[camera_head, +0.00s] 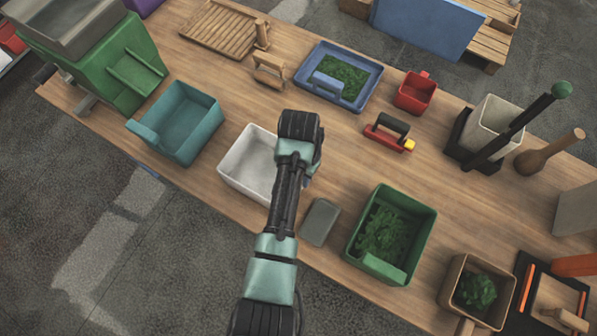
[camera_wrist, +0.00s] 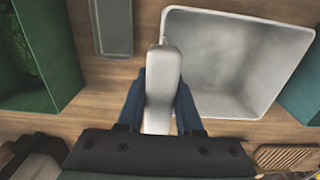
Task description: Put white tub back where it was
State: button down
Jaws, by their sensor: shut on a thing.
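The white tub (camera_head: 240,162) is near the front edge of the wooden table, between the teal bin and the small grey block. My arm covers its right part in the head view. In the wrist view the empty white tub (camera_wrist: 228,62) shows upright, its handle pointing toward me. My gripper (camera_wrist: 161,82) has its two blue fingers on either side of this handle, shut on it. The fingers are hidden behind my wrist in the head view. I cannot tell whether the tub's base touches the table.
The teal bin (camera_head: 182,130) stands left of the tub. The grey block (camera_head: 320,222) and green bin of leafy material (camera_head: 428,222) lie to the right. Behind are a blue tray (camera_head: 371,92), a red cup (camera_head: 414,93) and a red-and-black hand tool (camera_head: 386,137). Bare table lies behind the tub.

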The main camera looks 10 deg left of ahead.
jog(key=shift+w, duration=0.1)
jog(key=shift+f, duration=0.1)
jog(key=c, duration=0.6)
grip_release()
notch_tip(320, 180, up, 11)
jog(key=shift+r+b, duration=0.2)
jog(key=shift+b, duration=0.45)
jog(key=shift+r+p, duration=0.4)
jog(key=shift+r, duration=0.1)
